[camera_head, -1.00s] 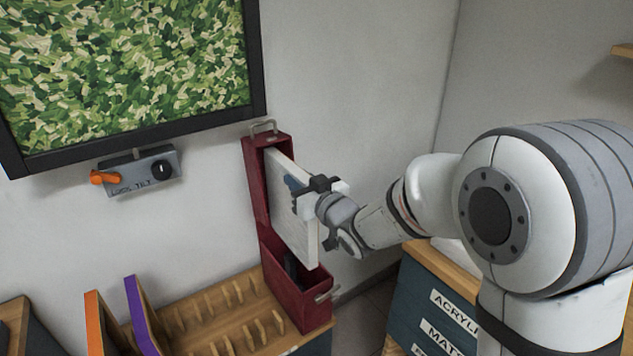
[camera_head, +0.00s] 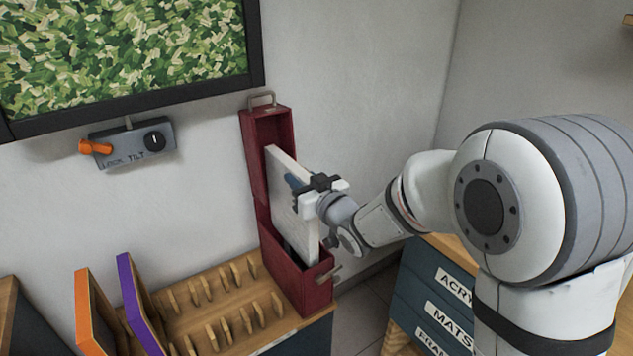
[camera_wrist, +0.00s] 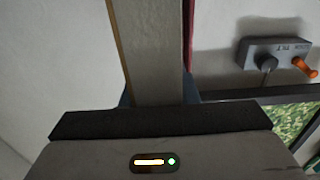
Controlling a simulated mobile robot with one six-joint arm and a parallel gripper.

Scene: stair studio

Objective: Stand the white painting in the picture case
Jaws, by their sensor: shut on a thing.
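The white painting (camera_head: 290,196) is a thin pale panel held upright by my gripper (camera_head: 297,188). The gripper is shut on its near edge, the edge facing my arm. The picture case (camera_head: 262,208) is a dark red box with an open front, a tall back part and a handle on top. The painting's lower part is inside the case, between its walls; whether its bottom edge touches the case floor is hidden. In the wrist view the painting's edge (camera_wrist: 155,50) runs up from between the fingers, with a strip of the red case (camera_wrist: 188,40) beside it.
A wooden slotted rack (camera_head: 215,305) stands left of the case, with an orange panel (camera_head: 92,310) and a purple panel (camera_head: 137,300). A grey control box with an orange lever (camera_head: 130,145) is on the wall under a large green picture (camera_head: 130,55). Labelled drawers (camera_head: 425,295) stand right.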

